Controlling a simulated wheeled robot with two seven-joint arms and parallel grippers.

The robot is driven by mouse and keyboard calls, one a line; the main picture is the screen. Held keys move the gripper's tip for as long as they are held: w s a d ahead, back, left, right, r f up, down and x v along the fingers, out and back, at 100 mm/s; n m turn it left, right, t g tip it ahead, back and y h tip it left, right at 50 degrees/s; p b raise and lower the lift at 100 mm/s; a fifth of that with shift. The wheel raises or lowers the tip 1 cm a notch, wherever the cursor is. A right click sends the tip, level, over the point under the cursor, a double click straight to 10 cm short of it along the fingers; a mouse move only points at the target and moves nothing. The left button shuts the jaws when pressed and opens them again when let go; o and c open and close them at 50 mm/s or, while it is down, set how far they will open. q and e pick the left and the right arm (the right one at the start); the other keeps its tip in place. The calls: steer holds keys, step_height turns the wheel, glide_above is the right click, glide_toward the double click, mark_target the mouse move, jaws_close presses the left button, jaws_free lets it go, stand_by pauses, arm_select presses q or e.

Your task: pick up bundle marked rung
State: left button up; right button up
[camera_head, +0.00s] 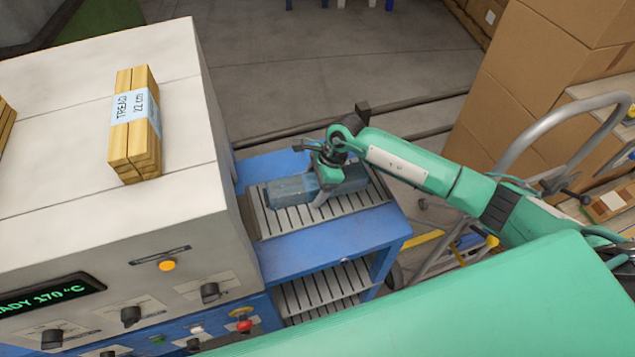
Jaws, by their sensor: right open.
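A wood bundle (146,140) with a pale label reading "TREAD 22 cm" lies on top of the white machine. Another wood bundle (5,122) is cut off at the left edge, and no label shows on it. I cannot read the word "rung" on anything in view. A long blue-grey object (291,190) lies on the slatted rack beside the machine; no label is readable on it. My right gripper (318,196) is open and over the middle of this object, hiding part of it; I cannot tell whether they touch. My left gripper is not in view.
The white machine (60,180) has a display reading "READY 170 °C", knobs and a red button. The blue-framed slatted rack (330,243) stands right of it. A hand truck (550,125) and cardboard boxes (540,75) stand at right. Open floor (300,75) lies behind.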

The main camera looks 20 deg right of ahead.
steer(key=c, duration=1.3)
steer(key=shift+c, duration=0.4)
steer(key=shift+r, duration=0.15)
